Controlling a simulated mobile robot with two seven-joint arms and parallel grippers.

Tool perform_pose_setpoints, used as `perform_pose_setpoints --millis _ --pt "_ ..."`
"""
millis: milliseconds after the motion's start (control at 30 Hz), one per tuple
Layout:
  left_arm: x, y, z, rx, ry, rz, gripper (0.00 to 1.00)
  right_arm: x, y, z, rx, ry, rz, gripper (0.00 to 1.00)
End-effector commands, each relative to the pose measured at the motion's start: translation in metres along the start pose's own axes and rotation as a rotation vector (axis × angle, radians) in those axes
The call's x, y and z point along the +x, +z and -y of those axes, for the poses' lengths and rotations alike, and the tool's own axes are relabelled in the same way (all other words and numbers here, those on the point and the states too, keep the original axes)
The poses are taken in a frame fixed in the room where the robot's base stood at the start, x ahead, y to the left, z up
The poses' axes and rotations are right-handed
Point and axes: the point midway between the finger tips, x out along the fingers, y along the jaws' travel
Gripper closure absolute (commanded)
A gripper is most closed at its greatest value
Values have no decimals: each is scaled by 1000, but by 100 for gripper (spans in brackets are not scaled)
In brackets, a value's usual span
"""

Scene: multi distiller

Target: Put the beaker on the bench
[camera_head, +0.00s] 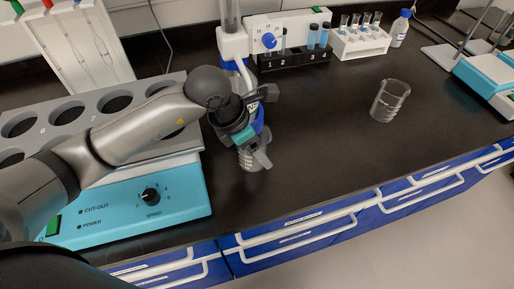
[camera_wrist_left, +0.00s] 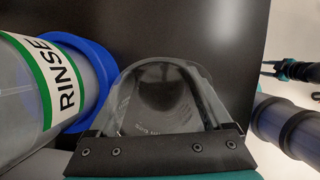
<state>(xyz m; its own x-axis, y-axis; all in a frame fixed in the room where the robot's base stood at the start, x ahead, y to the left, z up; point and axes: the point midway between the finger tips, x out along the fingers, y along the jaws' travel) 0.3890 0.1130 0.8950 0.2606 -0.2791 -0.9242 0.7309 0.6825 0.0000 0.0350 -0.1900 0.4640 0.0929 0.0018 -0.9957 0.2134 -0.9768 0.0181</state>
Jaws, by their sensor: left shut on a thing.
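A clear glass beaker (camera_head: 250,158) is in my left gripper (camera_head: 262,128), low over the bench near its front edge. In the left wrist view the beaker (camera_wrist_left: 165,88) fills the space between the jaws (camera_wrist_left: 160,143), which are shut on it. I cannot tell whether its base touches the bench. A second clear beaker (camera_head: 389,101) stands upright on the black bench (camera_head: 320,145) to the right, apart from my gripper. Part of my right arm, with what looks like its gripper (camera_wrist_left: 286,70), shows at the right edge of the left wrist view; its jaw state is unclear.
A "RINSE" cylinder with a blue collar (camera_wrist_left: 90,75) is close beside the held beaker. A teal shaker (camera_head: 115,207) stands left. Tube racks (camera_head: 359,43), a bottle (camera_head: 400,29) and a teal device (camera_head: 488,78) line the back and right. The middle bench is clear.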

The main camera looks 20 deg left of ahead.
Motion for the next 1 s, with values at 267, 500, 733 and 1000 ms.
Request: perform_pose_setpoints --millis 267,500,733,1000 --pt "4 -1 0 1 1 2 76 1 0 1 0 -1 0 50" --pt "6 -2 0 1 0 1 6 3 0 1 1 -1 0 50" --pt "6 -2 0 1 1 1 0 3 0 1 1 -1 -1 50" --pt "-14 0 -1 2 4 4 0 -4 -1 1 1 -2 -1 50"
